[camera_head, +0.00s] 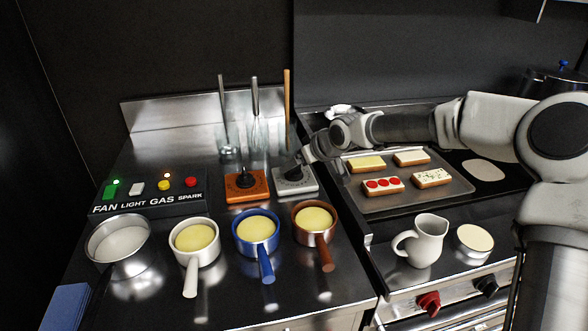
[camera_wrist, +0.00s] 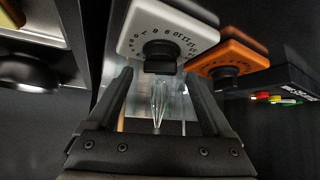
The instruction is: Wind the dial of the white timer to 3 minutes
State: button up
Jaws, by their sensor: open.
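The white timer (camera_head: 296,184) stands on the steel counter beside the orange timer (camera_head: 247,187). The white timer (camera_wrist: 168,25) is at the top centre in the wrist view, with numbers around its black dial (camera_wrist: 160,57). My gripper (camera_wrist: 160,85) is open, and the dial shows between and beyond its fingertips. I cannot tell whether the fingers touch the dial. In the head view my gripper (camera_head: 297,163) is over the white timer and partly hides its dial. The dial's setting cannot be read.
Several handled pans stand in front of the timers, including a brown pan (camera_head: 314,222) and a blue pan (camera_head: 256,234). A switch panel (camera_head: 150,192) is at left. Utensils (camera_head: 254,115) hang behind. A tray (camera_head: 400,199) of toasts lies at right, near a white jug (camera_head: 424,243).

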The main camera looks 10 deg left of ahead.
jog(key=shift+x, duration=1.5)
jog(key=shift+c, duration=0.2)
jog(key=c, duration=1.3)
jog(key=shift+r+p, duration=0.25)
jog(key=shift+p, duration=0.8)
jog(key=shift+n+g+y+p, duration=0.3)
jog(key=shift+n+g+p, duration=0.25)
jog(key=shift+p, duration=0.6)
jog(key=shift+n+p, duration=0.45)
jog(key=shift+p, duration=0.35)
jog(key=shift+f+g, duration=0.1)
jog(key=shift+g, duration=0.15)
jog(key=shift+f+n+y, duration=0.15)
jog(key=shift+n+y, duration=0.15)
